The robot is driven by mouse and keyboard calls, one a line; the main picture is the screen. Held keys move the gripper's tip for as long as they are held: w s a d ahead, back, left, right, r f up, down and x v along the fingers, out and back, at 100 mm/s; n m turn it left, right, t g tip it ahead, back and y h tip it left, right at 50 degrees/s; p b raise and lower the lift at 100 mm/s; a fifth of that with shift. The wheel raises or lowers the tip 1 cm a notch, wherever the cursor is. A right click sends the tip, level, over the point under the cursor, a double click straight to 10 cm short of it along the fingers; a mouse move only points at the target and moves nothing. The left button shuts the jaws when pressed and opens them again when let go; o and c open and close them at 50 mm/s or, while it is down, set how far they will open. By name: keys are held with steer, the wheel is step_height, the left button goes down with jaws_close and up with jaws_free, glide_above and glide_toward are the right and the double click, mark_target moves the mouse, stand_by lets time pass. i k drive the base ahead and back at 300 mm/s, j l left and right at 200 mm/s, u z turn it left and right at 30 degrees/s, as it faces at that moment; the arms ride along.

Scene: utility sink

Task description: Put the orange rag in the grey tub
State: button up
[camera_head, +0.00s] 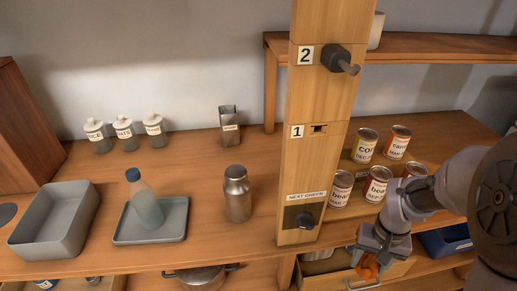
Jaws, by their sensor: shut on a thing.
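My gripper (372,256) is at the lower right, pointing down, and is shut on the orange rag (368,271). The rag is a small crumpled orange piece at the fingertips, partly covered by the jaws. It is above a wooden drawer front; whether it touches anything below I cannot tell. The grey tub (24,244) stands at the far left of the counter, far from my gripper. The part of its inside that shows is empty.
A wooden post (318,160) stands between my gripper and the tub. A grey tray (178,236) with a bottle (146,208) and a metal canister (237,195) stand between post and tub. Several cans (377,184) stand behind my gripper. A blue bin (447,240) is at right.

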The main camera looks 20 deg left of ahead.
mark_target(66, 226)
steer(key=k+j, duration=0.15)
steer(key=j, duration=0.25)
steer(key=k+j+u, duration=0.1)
steer(key=j, duration=0.3)
steer(key=k+j, duration=0.25)
steer(key=j, duration=0.15)
steer(key=k+j+u, duration=0.1)
steer(key=j, duration=0.35)
steer(key=k+j, duration=0.2)
steer(key=j, duration=0.2)
steer(key=k+j+u, duration=0.1)
steer(key=j, duration=0.35)
